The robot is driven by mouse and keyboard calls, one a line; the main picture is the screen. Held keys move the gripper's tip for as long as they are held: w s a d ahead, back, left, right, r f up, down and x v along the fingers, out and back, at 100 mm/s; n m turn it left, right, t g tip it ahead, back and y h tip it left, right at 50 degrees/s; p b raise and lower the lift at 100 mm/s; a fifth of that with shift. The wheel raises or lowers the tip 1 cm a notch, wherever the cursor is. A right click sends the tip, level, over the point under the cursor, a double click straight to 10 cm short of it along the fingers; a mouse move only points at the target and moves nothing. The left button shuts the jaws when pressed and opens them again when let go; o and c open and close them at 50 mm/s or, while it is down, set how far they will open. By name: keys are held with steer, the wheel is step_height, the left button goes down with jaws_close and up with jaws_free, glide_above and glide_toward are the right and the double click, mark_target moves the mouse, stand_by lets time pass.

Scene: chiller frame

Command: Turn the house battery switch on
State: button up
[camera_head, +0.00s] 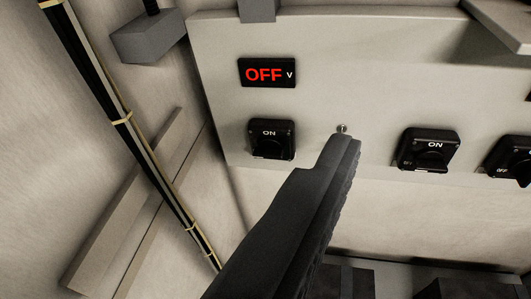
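Several black rotary switches sit on the pale panel (370,55). The left switch (271,140) is below a red-lit display (267,73) reading "OFF V". No label shows which is the house battery switch. My dark gripper (342,145) reaches up from the bottom, its tip between the left and middle switches. I cannot tell its opening or any contact with the panel.
A small metal stud (342,128) shows just above my gripper's tip. A banded black cable (135,135) runs down the left wall, near a grey box (148,38) and a slanted rail (125,215). Dark boxes (465,289) stand at the bottom right.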

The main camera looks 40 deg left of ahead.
steer(key=w+a+f+n+y, duration=0.2)
steer(key=w+a+f, duration=0.3)
steer(key=w+f, duration=0.45)
steer(key=n+t+y+p, duration=0.1)
steer(key=t+y, duration=0.1)
steer(key=y, duration=0.1)
glide_toward(267, 157)
steer(key=shift+p+x, duration=0.6)
steer(key=shift+x, duration=3.85)
steer(key=shift+s+r, duration=0.1)
steer(key=c, duration=1)
